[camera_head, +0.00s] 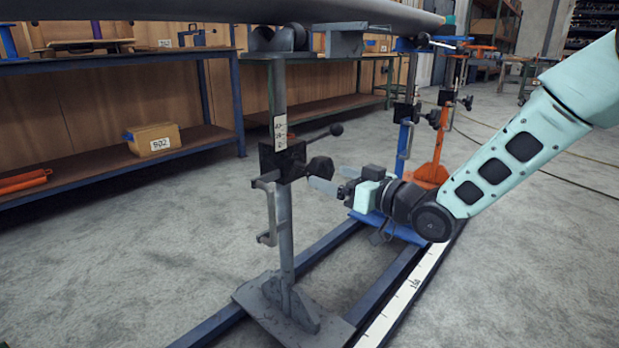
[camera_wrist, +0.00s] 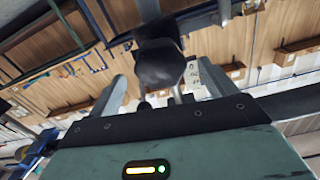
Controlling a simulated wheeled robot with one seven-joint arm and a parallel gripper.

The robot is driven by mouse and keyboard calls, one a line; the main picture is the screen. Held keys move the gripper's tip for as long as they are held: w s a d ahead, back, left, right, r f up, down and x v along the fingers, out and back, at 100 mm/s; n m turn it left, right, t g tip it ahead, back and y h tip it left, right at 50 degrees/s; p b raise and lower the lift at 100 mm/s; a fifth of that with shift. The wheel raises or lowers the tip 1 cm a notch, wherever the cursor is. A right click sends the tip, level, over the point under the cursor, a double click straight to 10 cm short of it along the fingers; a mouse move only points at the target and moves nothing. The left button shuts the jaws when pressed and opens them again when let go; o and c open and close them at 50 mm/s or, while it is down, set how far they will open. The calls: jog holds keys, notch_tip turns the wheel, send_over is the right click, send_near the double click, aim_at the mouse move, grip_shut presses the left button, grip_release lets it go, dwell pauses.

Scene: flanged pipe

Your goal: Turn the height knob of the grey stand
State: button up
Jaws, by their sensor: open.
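The grey stand (camera_head: 284,225) stands upright in the middle of the head view, with a black clamp block on its post. Its height knob (camera_head: 320,168) is a black lobed knob on the right side of that block. My gripper (camera_head: 327,181) is open at the knob's right, its fingers pointing left towards it. In the wrist view the knob (camera_wrist: 160,64) is large and dark, in line with the gap between the two open fingers of my gripper (camera_wrist: 160,88). I cannot tell whether the fingers touch it.
A black ball-ended lever (camera_head: 335,130) sticks out just above the knob. A long grey pipe (camera_head: 240,12) lies across the stand top. Blue rails (camera_head: 335,240) run along the floor. A blue stand (camera_head: 405,135) and an orange stand (camera_head: 437,150) are behind. Shelves (camera_head: 100,165) line the wall.

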aim_at(310, 169)
jog(key=b+x, duration=0.2)
jog(key=x, duration=0.5)
jog(key=shift+w+a, duration=0.2)
jog(key=shift+a, duration=0.05)
jog(key=shift+c, duration=0.3)
jog(key=c, duration=0.9)
